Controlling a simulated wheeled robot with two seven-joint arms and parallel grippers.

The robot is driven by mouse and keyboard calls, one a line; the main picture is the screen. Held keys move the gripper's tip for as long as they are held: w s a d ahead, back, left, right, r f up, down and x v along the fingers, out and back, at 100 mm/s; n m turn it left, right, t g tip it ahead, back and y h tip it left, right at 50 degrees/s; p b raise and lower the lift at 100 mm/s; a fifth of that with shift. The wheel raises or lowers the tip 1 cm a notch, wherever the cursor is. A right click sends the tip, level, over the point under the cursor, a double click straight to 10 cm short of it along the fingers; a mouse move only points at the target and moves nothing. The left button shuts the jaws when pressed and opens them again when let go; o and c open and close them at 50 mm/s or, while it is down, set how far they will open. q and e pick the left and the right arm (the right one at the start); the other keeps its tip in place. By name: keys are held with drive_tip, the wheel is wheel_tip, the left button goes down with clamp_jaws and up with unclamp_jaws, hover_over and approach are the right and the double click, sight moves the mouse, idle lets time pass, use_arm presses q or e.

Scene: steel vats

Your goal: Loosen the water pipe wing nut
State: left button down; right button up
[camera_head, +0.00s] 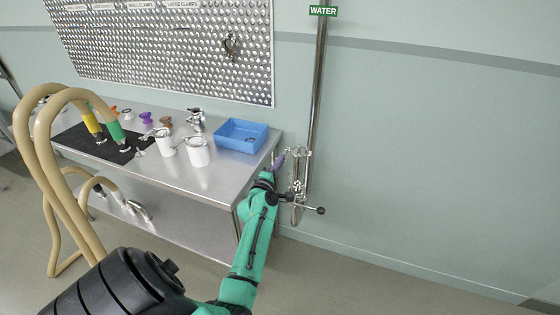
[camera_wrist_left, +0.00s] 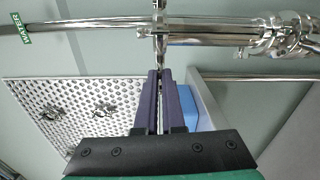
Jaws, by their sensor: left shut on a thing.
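The shiny metal water pipe (camera_head: 317,95) runs down the wall under a green WATER sign (camera_head: 323,11); it crosses the top of the left wrist view (camera_wrist_left: 95,24). Its clamp fitting (camera_head: 298,170) is near the lower end, with a thin metal wing nut (camera_wrist_left: 159,40) showing in the wrist view. My left gripper (camera_head: 282,157) reaches the left side of the fitting. Its purple fingers (camera_wrist_left: 160,73) are almost together, with their tips on the lower end of the wing nut. The fingertips hide part of the nut. My right gripper is not in view.
A steel table (camera_head: 190,178) stands left of the pipe, close to my left arm. It holds a blue bin (camera_head: 242,134), white jugs (camera_head: 198,151) and clamps. Beige hoses (camera_head: 45,180) curve at the left. A valve handle (camera_head: 320,210) sticks out below the fitting. The wall right of the pipe is clear.

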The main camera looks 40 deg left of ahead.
use_arm(q)
drive_tip(key=shift+n+p, duration=4.4)
drive_tip(key=shift+n, duration=12)
drive_tip(key=c, duration=1)
unclamp_jaws()
